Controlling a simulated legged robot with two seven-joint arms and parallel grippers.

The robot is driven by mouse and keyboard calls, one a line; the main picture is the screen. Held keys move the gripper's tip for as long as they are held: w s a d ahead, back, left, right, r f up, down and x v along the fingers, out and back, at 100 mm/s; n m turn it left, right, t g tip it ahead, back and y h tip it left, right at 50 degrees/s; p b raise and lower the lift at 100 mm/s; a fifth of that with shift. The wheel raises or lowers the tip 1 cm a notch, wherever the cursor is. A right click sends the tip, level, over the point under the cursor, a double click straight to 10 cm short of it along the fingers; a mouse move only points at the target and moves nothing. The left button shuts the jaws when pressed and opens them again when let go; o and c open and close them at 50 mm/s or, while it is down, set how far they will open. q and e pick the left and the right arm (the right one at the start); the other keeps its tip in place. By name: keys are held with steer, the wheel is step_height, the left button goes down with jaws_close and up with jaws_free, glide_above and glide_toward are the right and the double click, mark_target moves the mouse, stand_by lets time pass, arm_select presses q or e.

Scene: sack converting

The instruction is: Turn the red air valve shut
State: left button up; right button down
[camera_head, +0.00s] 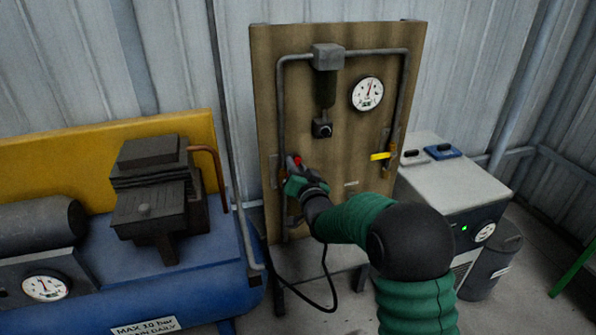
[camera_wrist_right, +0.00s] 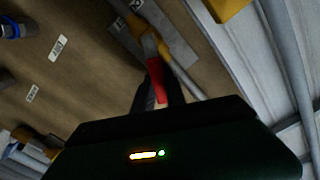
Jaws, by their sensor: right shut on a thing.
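The red air valve handle (camera_head: 297,160) is on the left pipe of a brown wooden board (camera_head: 330,200). In the right wrist view the red handle (camera_wrist_right: 156,80) lies between the two dark fingers of my right gripper (camera_wrist_right: 158,95), beside a brass-coloured valve body and pipe. My right gripper (camera_head: 293,168) is shut on the red handle. In the head view the hand covers much of the valve, so the handle's full angle is hard to tell. My left gripper is not in view.
A yellow-handled valve (camera_head: 380,156) is on the board's right pipe. A round gauge (camera_head: 367,94) sits above it. A blue compressor (camera_head: 190,270) stands at left, a grey cabinet (camera_head: 455,190) at right. A black cable hangs below the board.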

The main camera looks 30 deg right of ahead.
step_height(320, 180, down, 6)
steer(key=d+m+p, duration=0.1)
steer(key=d+m, duration=0.1)
steer(key=m, duration=1)
steer(key=shift+s+d+r, duration=0.2)
steer(key=shift+s+d, duration=0.2)
steer(key=c, duration=1.4)
jaws_free()
steer(key=shift+o, duration=0.2)
steer(key=shift+d, duration=0.1)
steer(key=shift+r, duration=0.1)
steer(key=p+v, duration=0.3)
steer(key=v, duration=1.3)
steer(key=shift+s, duration=0.35)
